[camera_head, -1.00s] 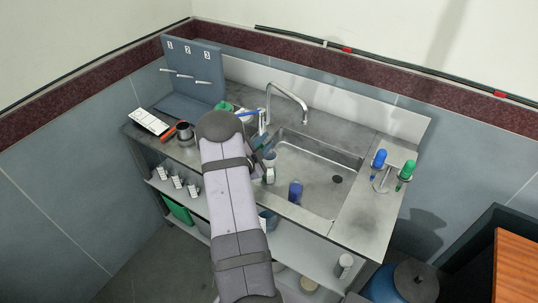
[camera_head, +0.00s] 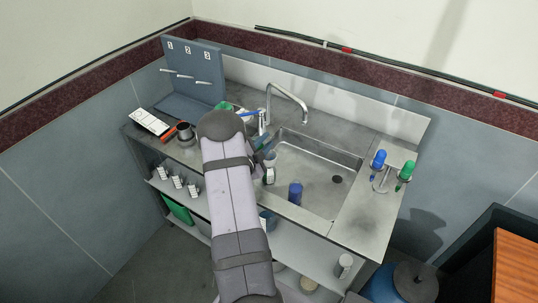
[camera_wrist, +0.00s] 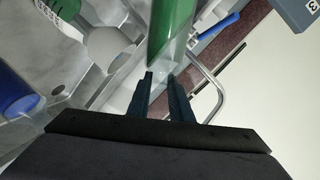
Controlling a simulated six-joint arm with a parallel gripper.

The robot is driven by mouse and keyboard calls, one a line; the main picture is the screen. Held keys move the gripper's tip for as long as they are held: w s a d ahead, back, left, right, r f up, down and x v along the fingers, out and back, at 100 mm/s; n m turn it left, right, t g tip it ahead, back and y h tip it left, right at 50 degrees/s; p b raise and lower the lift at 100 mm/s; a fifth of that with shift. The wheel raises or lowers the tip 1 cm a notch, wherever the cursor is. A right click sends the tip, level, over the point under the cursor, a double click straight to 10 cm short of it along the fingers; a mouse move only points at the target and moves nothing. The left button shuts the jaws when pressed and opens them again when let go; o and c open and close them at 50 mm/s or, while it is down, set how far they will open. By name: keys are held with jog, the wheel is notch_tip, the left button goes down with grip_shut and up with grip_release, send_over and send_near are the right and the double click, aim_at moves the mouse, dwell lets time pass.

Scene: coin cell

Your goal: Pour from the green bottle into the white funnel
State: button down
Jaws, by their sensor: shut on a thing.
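My gripper (camera_wrist: 160,84) is shut on the green bottle (camera_wrist: 168,28), which extends beyond the fingertips in the wrist view; its lower part looks pale and clear between the fingers. In the head view a bit of green (camera_head: 225,106) shows beside my wrist, and my arm hides most of the gripper and bottle. A pale round shape that looks like the white funnel (camera_wrist: 110,44) lies just left of the bottle in the wrist view. In the head view a pale cup shape (camera_head: 270,158) is at the sink's left edge. I cannot tell whether the bottle is pouring.
A curved faucet (camera_head: 287,88) rises behind the sink (camera_head: 330,185). A blue cylinder (camera_head: 295,192) stands in the sink. Blue (camera_head: 379,158) and green (camera_head: 407,170) handled tools hang on a stand at right. A grey board (camera_head: 195,75) and dark mug (camera_head: 184,130) are at left.

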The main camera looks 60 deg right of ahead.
jog(key=shift+r+m, duration=0.1)
jog(key=shift+m, duration=0.3)
dwell(1.0)
jog(key=shift+s+f+m+t, duration=0.2)
jog(key=shift+f+m+t, duration=0.2)
jog(key=shift+f+m, duration=0.35)
dwell(1.9)
jog(key=shift+s+d+r+m+t+y+b, duration=0.1)
jog(key=shift+m+t+y+b, duration=0.25)
jog(key=shift+m+b, duration=0.35)
dwell(2.7)
jog(key=shift+r+n+p, duration=0.25)
jog(key=shift+n+p, duration=0.4)
jog(key=shift+p, duration=0.45)
jog(key=shift+w+r+n+g, duration=0.4)
jog(key=shift+n+g, duration=0.15)
jog(key=shift+n, duration=0.35)
jog(key=shift+f+n+h+b, duration=0.25)
jog(key=shift+n+h+b, duration=0.2)
jog(key=shift+b, duration=0.3)
jog(key=shift+r+g, duration=0.2)
jog(key=shift+g, duration=0.1)
